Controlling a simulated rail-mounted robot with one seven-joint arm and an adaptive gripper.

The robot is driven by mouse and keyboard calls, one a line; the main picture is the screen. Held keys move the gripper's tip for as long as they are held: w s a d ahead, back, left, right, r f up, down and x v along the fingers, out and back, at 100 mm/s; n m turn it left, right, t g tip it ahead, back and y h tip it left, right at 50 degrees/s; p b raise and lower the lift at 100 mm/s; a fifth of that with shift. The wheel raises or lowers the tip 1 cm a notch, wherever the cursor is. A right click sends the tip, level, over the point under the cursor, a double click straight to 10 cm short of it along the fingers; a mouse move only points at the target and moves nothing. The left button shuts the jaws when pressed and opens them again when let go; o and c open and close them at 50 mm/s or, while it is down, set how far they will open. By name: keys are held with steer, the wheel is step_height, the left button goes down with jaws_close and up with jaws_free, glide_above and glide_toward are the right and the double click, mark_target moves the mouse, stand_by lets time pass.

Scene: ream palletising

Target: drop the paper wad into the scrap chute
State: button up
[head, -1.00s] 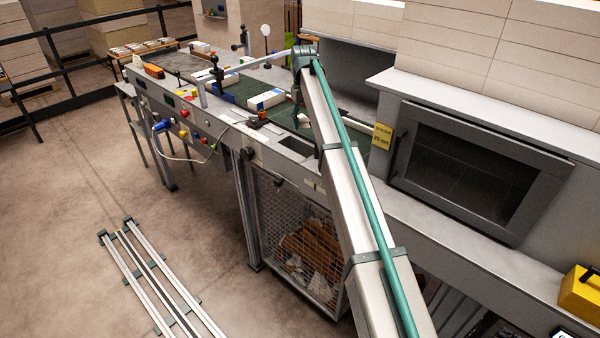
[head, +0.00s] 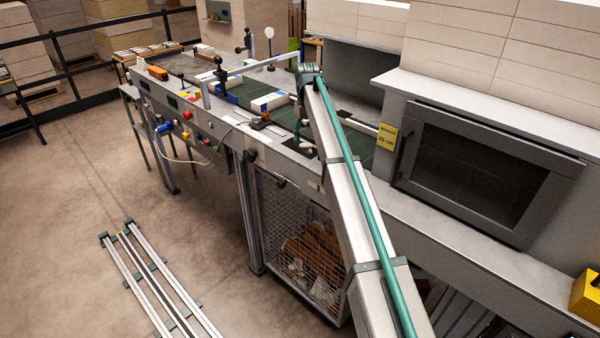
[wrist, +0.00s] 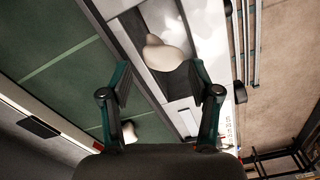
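The paper wad (wrist: 165,52) is a pale crumpled lump in the wrist view. It lies just beyond and between my fingertips, with a gap on both sides, over the pale bench edge strip beside a dark opening. That opening, the scrap chute (wrist: 179,112), continues between my fingers; I cannot tell whether the wad is resting or falling. My gripper (wrist: 160,78) is open, its two green-and-black fingers spread and touching nothing. In the head view my gripper (head: 301,138) is small and dark above the chute at the bench's front edge, and the wad is hard to make out there.
A mesh scrap cage (head: 297,245) with brown and white paper stands under the bench. The green belt (head: 232,92) carries wrapped reams (head: 270,101). An oven-like cabinet (head: 470,165) is on the right. Metal rails (head: 160,280) lie on the floor.

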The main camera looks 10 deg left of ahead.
steer(key=shift+o, duration=0.6)
steer(key=shift+r, duration=0.15)
step_height(320, 180, up, 12)
steer(key=shift+f, duration=0.2)
